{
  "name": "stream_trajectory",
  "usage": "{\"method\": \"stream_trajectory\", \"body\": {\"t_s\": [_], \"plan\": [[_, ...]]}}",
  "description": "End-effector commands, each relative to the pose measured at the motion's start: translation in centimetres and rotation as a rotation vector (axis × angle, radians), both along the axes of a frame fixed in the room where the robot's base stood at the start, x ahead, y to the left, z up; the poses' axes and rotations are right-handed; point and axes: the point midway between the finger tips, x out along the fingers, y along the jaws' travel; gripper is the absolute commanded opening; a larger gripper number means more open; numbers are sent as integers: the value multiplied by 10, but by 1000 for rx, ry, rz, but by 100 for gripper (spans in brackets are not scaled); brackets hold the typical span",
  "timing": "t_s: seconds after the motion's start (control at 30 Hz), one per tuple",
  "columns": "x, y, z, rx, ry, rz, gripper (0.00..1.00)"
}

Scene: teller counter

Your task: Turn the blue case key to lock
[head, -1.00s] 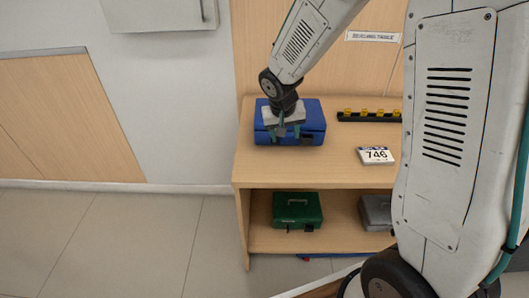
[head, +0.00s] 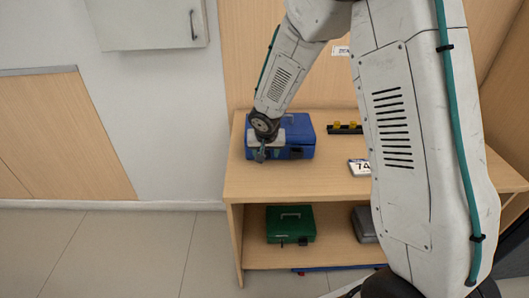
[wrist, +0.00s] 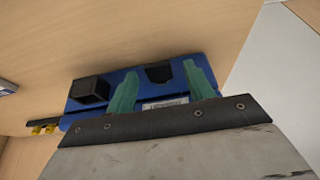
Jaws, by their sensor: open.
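The blue case (head: 293,136) sits on the top of the wooden counter at its left end. A dark block (head: 296,153) shows on its front. In the wrist view, the blue case (wrist: 175,85) lies past my fingers, with a black block (wrist: 91,90) and a smaller dark piece (wrist: 159,73) on it. I cannot tell whether either is the key. My gripper (head: 262,156) is at the front left of the case. In the wrist view, my gripper's (wrist: 159,70) two green fingers are apart, on either side of the small dark piece, with nothing gripped.
A black strip with yellow pieces (head: 345,128) and a number sign (head: 359,167) lie right of the case. A green case (head: 290,224) and a grey case (head: 363,224) stand on the lower shelf. A wall cabinet (head: 148,22) hangs at upper left.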

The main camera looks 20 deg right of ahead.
Motion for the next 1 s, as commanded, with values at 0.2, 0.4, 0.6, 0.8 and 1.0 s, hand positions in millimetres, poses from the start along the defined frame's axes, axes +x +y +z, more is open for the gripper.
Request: {"method": "stream_trajectory", "body": {"t_s": [0.2, 0.4, 0.6, 0.8, 1.0], "plan": [[0, -1, 0, -1, 0, -1, 50], [0, -1, 0, -1, 0, -1, 8], [0, 2, 0, -9, 3, 0, 8], [1, 1, 0, -71, 22, 1, 8], [3, 5, -1, -201, 64, 0, 8]]}}
